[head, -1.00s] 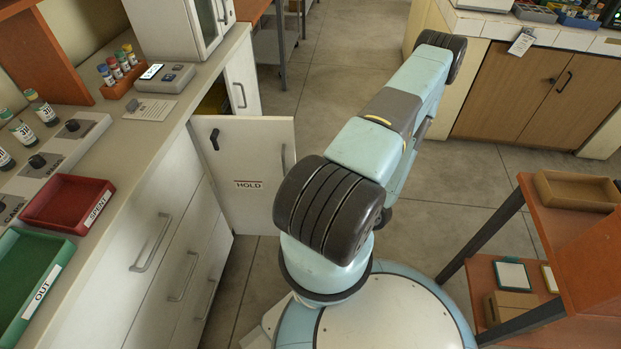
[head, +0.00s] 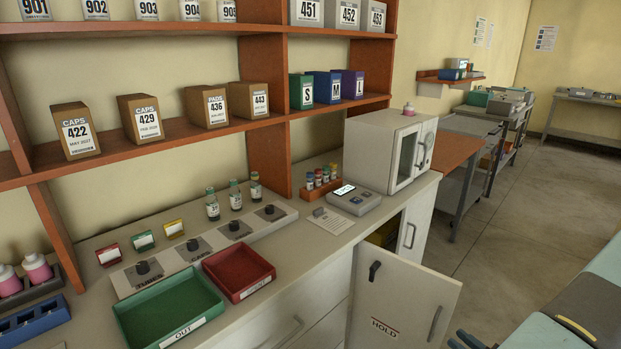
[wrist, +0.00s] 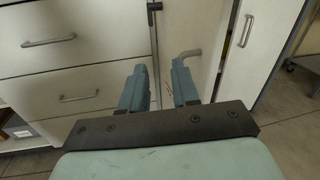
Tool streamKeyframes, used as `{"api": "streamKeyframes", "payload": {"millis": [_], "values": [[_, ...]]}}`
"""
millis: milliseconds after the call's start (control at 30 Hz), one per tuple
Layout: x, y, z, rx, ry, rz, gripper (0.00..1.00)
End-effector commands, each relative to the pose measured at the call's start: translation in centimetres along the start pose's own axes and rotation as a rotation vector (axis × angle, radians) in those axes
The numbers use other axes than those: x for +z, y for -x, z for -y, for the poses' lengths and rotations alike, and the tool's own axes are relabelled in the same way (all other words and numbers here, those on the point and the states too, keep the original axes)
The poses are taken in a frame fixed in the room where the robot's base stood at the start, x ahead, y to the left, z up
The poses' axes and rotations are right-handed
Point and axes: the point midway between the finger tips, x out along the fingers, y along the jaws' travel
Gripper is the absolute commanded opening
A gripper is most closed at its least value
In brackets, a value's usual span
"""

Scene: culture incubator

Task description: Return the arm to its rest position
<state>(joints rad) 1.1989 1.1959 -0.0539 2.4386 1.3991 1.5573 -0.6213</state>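My gripper (wrist: 160,85) shows in the wrist view with its two blue fingers apart and nothing between them. It is in front of pale cabinet fronts; I cannot tell its exact distance from them. In the head view, part of my arm (head: 585,305) shows at the lower right edge, and most of it is out of frame. The cupboard door marked HOLD (head: 398,300) stands open from the counter front, close to the arm's left side in the picture.
A counter holds a green OUT tray (head: 165,308), a red tray (head: 238,271), a vial rack (head: 321,188) and a white cabinet (head: 386,150). Shelves with boxes rise behind. Open floor (head: 520,220) lies to the right. Drawers (wrist: 75,65) fill the wrist view's left.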

Motion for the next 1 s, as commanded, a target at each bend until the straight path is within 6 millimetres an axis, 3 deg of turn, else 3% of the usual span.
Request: {"api": "streamKeyframes", "payload": {"millis": [433,1000], "values": [[9.3,-5.0,-0.6,0.463,0.228,0.008,0.3],[19.3,-8.5,-4.7,1.008,0.578,-0.064,0.3]]}}
